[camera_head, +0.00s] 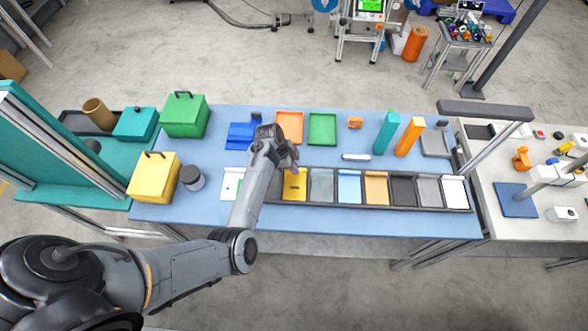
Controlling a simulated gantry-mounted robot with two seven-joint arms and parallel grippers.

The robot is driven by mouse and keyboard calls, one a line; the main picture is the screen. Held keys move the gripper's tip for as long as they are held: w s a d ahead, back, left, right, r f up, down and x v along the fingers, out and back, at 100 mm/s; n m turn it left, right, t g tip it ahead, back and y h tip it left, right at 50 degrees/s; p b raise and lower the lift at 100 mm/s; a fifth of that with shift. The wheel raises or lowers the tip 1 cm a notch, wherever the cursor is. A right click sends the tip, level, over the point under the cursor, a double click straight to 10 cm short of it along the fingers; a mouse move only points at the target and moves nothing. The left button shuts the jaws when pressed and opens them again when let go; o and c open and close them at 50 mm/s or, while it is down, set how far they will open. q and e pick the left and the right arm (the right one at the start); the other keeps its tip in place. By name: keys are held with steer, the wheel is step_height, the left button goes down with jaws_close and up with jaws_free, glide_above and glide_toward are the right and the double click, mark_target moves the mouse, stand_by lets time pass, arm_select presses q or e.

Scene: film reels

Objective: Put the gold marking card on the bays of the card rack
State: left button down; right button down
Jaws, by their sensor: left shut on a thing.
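The card rack (332,206) is a long dark tray with a row of bays along the near side of the blue table. Its bays show gold, grey-green, light blue, tan, dark, grey and white faces from left to right. The gold marking card (295,188), yellow with a small dark mark, is at the left part of the rack, just below my left gripper (292,167). My left gripper is shut on it, its fingertips at the card's far edge. My forearm hides the rack's left end. I cannot tell whether the card rests fully in a bay. My right gripper is out of view.
Orange (289,124) and green (322,129) trays lie behind the rack. Teal (386,133) and orange (409,137) upright blocks stand at the right. Green (185,117) and yellow (153,178) boxes and a grey jar (192,178) stand at the left. Clear table lies before the rack.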

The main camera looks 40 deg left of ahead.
arm_select(q)
steer(key=shift+r, duration=0.1)
steer(key=shift+f, duration=0.25)
steer(key=c, duration=1.2)
jaws_free()
steer(key=shift+o, duration=0.2)
steer(key=shift+r, duration=0.15)
